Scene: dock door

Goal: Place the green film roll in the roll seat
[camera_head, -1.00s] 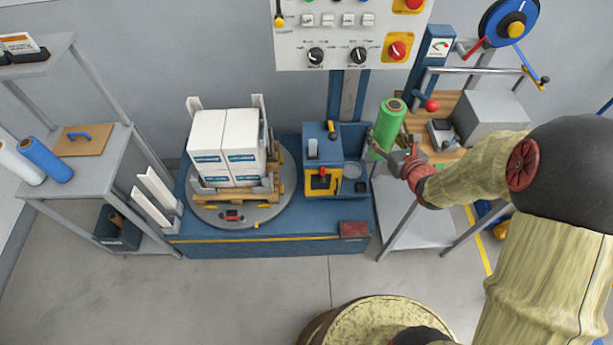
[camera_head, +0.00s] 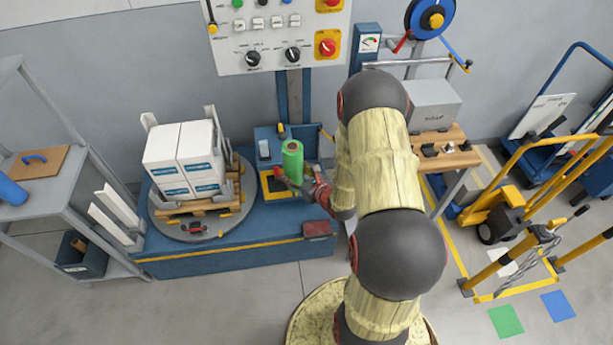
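The green film roll (camera_head: 292,160) stands roughly upright in my gripper (camera_head: 297,182), whose fingers are around its lower part. It overlaps the blue wrapper unit (camera_head: 264,146) with the yellow-framed front (camera_head: 275,184), right of the turntable. I cannot tell whether the roll's lower end touches anything. The roll seat is not clearly seen; the area right of the yellow frame is mostly behind the roll, my gripper and my arm.
White boxes (camera_head: 186,158) on a pallet stand on the turntable (camera_head: 181,226) to the left. A control panel (camera_head: 280,33) is above. A wooden-topped bench (camera_head: 440,153) and a yellow-framed cart (camera_head: 505,215) stand right. A grey shelf (camera_head: 45,190) is far left.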

